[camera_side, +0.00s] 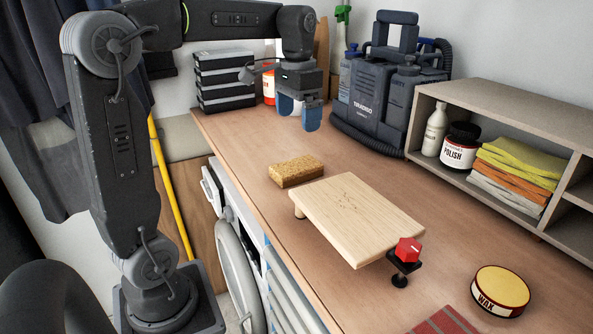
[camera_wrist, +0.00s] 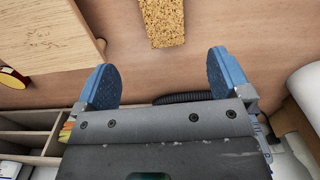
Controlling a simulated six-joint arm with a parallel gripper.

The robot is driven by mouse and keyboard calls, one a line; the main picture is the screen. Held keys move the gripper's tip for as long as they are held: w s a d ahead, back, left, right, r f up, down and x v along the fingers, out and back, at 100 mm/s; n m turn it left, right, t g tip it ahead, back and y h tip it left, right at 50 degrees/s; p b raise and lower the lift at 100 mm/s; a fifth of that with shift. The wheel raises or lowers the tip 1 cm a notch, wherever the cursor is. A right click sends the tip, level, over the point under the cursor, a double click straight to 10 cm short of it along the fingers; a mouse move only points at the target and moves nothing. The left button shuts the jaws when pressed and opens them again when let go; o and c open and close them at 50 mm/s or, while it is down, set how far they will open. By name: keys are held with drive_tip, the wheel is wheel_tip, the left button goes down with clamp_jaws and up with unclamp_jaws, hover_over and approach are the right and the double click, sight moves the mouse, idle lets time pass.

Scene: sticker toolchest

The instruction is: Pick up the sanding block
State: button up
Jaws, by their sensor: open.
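The sanding block (camera_side: 296,171) is a tan, speckled, cork-like block lying flat on the wooden bench top, just behind the pale wooden board. In the wrist view the sanding block (camera_wrist: 166,22) is at the top centre, partly cut off by the frame edge. My gripper (camera_side: 300,112) hangs above the bench, beyond the block and well clear of it. In the wrist view my gripper (camera_wrist: 160,80) shows two blue finger pads spread wide with nothing between them.
A raised wooden board (camera_side: 358,217) stands beside the block, with a red-knobbed clamp (camera_side: 408,250) at its corner. A wax tin (camera_side: 501,290) lies at the front right. A dark machine (camera_side: 385,100) and shelf (camera_side: 500,120) line the back.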

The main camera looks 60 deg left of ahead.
sight(297, 164)
wheel_tip(297, 164, down, 8)
drive_tip(key=shift+r, duration=0.2)
drive_tip(key=shift+a+f, duration=0.15)
drive_tip(key=shift+f, duration=1.15)
drive_tip(key=shift+a+f, duration=0.1)
drive_tip(key=shift+f, duration=1.2)
drive_tip(key=shift+c, duration=0.4)
drive_tip(key=c, duration=0.9)
